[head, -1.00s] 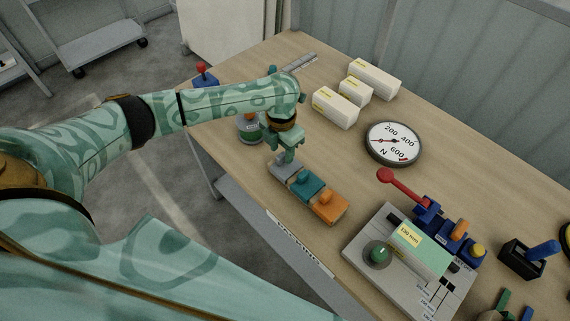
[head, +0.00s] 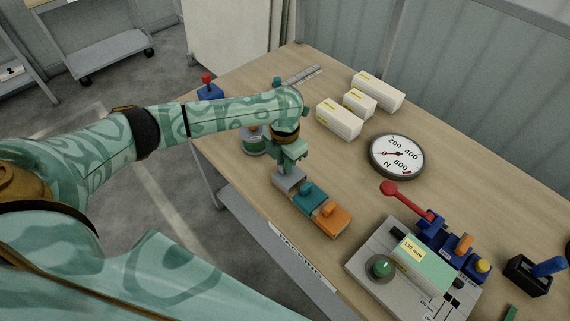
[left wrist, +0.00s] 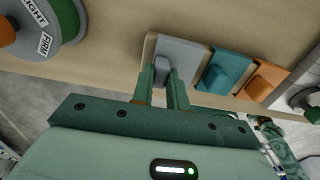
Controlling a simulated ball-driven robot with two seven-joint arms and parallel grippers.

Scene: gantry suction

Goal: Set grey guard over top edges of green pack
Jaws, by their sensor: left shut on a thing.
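My left gripper (head: 289,166) is shut on the knob of the grey guard (head: 288,182). The guard is at the far left end of a low tray, beside a teal guard (head: 309,197) and an orange guard (head: 333,220). The left wrist view shows my fingers (left wrist: 164,80) around the knob, with the grey guard plate (left wrist: 185,52) beyond it. I cannot tell whether the guard still touches the tray. The green pack (head: 427,268), with a yellow "130 mm" label, lies on a light grey fixture (head: 370,252) at the lower right. My right gripper is not in view.
A round dial (head: 397,156) and white cartons (head: 338,121) lie farther back. Bare tabletop lies between tray and dial.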

